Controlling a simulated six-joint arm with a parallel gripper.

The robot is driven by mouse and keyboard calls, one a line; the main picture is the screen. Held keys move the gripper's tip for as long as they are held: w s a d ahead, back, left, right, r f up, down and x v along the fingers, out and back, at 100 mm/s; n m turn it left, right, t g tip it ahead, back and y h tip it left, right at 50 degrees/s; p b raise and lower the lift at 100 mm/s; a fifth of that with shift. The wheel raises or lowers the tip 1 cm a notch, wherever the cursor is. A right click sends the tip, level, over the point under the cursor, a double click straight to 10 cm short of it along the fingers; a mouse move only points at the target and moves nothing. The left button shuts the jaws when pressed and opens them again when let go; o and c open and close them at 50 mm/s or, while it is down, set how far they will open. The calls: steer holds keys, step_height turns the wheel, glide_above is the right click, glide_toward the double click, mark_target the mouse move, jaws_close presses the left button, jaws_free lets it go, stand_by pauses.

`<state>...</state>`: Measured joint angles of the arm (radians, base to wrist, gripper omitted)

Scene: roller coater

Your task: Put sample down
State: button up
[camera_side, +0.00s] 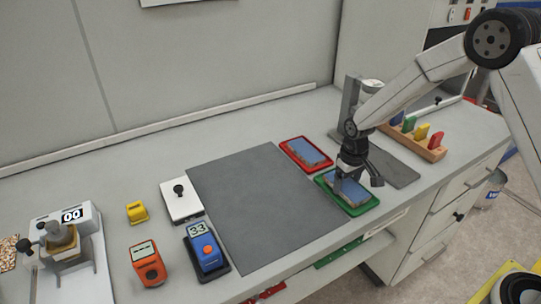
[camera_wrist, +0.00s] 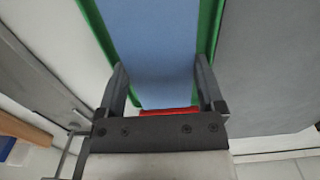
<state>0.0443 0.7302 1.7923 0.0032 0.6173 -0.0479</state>
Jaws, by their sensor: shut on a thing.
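The sample is a flat blue panel (camera_side: 350,192) at the green tray (camera_side: 362,211), right of the dark mat in the side view. My gripper (camera_side: 343,183) points down over it. In the wrist view the blue panel (camera_wrist: 155,50) runs between the two fingers of my gripper (camera_wrist: 162,90), which are shut on it. Green tray edges (camera_wrist: 208,35) show along both sides of the panel. A red strip (camera_wrist: 166,111) shows between the fingers near the palm. Whether the panel touches the tray floor is hard to tell.
A wooden rack (camera_side: 432,153) with several coloured blocks stands at the right. The large dark mat (camera_side: 255,205) is bare. Small devices, including a blue timer (camera_side: 207,254), stand at the left.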

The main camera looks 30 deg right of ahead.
mark_target(347, 185)
steer(key=shift+f, duration=0.2)
steer(key=o, duration=1)
steer(key=shift+f, duration=0.1)
steer(key=shift+r, duration=0.2)
step_height(347, 185, up, 12)
steer(key=shift+s, duration=0.1)
stand_by(0.5)
steer(key=s+a+f+t, duration=0.2)
steer(key=s, duration=1.5)
steer(key=shift+t, duration=0.3)
steer(key=shift+f, duration=0.1)
